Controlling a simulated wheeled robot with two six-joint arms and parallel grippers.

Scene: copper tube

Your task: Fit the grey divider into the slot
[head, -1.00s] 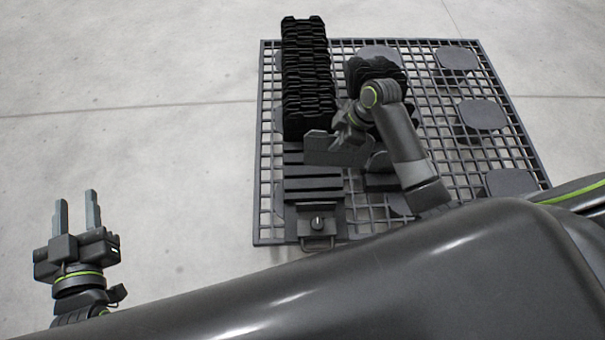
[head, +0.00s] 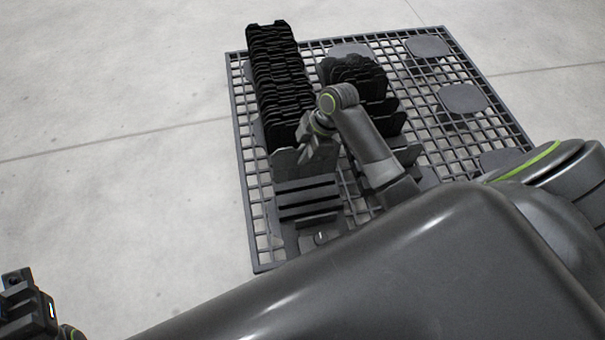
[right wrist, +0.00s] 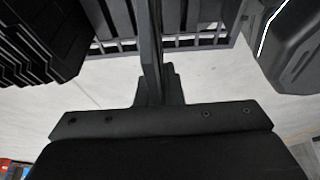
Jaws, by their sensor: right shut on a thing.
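The grey divider (head: 288,162) is a flat plate held by my right gripper (head: 308,143) in the head view. It stands close to the front of the long row of black dividers (head: 276,80), above or at the slotted rack (head: 308,196). The gripper partly hides it, so I cannot tell whether its lower edge is in a slot. In the right wrist view my right gripper (right wrist: 156,88) is shut on a thin plate seen nearly edge-on. Only part of my left gripper (head: 28,308) shows at the lower left; its jaw opening cannot be made out.
A second group of dark plates (head: 358,78) stands to the right of the row. Everything rests on a dark grid base (head: 440,130) with flat round pads (head: 462,98). My own dark body covers the lower right. The floor (head: 120,190) at left is clear.

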